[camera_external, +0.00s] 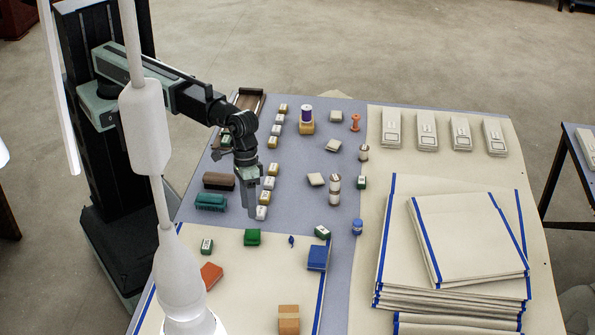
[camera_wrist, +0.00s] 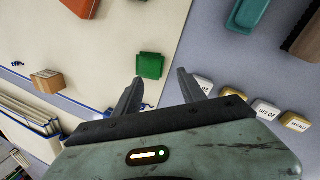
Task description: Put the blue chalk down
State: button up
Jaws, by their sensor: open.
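My gripper (camera_external: 249,196) hangs over the left part of the grey-blue table, pointing down. In the wrist view its two fingers (camera_wrist: 160,78) stand apart with nothing between them. A small blue piece (camera_external: 291,241), which may be the blue chalk, lies on the cream cloth in front and to the right of my gripper, apart from it. A larger blue block (camera_external: 317,257) sits by the cloth's right edge. I cannot tell for sure which of them is the chalk. A green block (camera_external: 253,237) lies nearer my gripper and also shows beyond the fingers in the wrist view (camera_wrist: 150,65).
A row of labelled blocks (camera_external: 265,197) runs beside my gripper. A teal brush (camera_external: 211,201) and a brown one (camera_external: 219,181) lie to its left. A red-orange piece (camera_external: 211,273) and a wooden block (camera_external: 289,318) are in front. Folded cloths (camera_external: 470,240) are stacked at right.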

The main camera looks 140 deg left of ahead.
jog(key=s+d+m, duration=0.4)
jog(key=s, duration=0.1)
jog(key=s+d+m+g, duration=0.1)
jog(key=s+d+m, duration=0.2)
jog(key=s+m, duration=0.2)
jog(key=s+d+m+g+y, duration=0.1)
jog(key=s+d+m, duration=0.3)
jog(key=m, duration=0.1)
jog(key=shift+s+d+f, duration=0.3)
jog(key=shift+s+f, duration=0.05)
jog(key=shift+s, duration=0.05)
jog(key=shift+s+d+m+g, duration=0.15)
jog(key=shift+s+m+g, duration=0.15)
jog(key=shift+m, duration=0.1)
jog(key=shift+w, duration=0.1)
notch_tip(320, 180, up, 5)
jog(key=p, duration=0.5)
